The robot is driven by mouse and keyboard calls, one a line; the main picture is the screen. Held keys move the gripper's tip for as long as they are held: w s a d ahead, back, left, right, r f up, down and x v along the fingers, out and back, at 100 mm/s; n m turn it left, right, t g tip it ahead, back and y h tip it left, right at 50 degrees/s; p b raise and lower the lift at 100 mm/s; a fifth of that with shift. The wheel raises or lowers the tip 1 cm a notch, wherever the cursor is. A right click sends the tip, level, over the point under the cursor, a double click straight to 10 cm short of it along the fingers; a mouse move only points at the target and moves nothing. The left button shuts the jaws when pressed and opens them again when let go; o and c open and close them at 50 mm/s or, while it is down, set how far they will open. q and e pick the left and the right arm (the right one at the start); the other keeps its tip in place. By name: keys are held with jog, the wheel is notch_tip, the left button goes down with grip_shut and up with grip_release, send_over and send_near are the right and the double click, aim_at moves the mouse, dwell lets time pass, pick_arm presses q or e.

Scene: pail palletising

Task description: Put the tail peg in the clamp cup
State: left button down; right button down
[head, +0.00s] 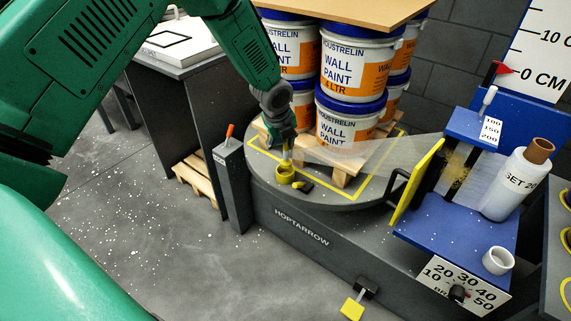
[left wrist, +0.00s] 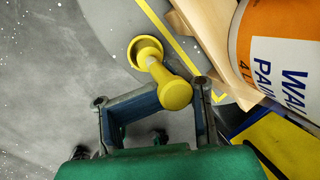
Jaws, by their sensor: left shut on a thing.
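My left gripper (head: 283,138) reaches down from the top and is shut on the yellow tail peg (left wrist: 174,94). In the left wrist view the gripper's fingers (left wrist: 155,115) are on either side of the peg's thick end. The peg's thin end points at the yellow clamp cup (left wrist: 146,50) and overlaps its rim. In the head view the clamp cup (head: 286,173) stands on the turntable directly below the gripper. I cannot tell whether the peg's tip is inside the cup or just above it. My right gripper is not in view.
Wall paint pails (head: 345,125) stand stacked on a wooden pallet (head: 345,177) on the round turntable (head: 263,180). Clear film (head: 385,155) stretches from near the gripper to the blue film carriage (head: 413,230). A grey post (head: 231,185) with an orange lever stands at the left.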

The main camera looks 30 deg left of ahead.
aim_at(285, 162)
pick_arm(q)
jog(key=f, duration=0.1)
jog(key=f+b, duration=0.1)
jog(key=f, duration=0.3)
jog(key=shift+a+f+b, duration=0.25)
jog(key=shift+b, duration=0.05)
jog(key=shift+d, duration=0.1)
jog(key=c, duration=1.1)
grip_release()
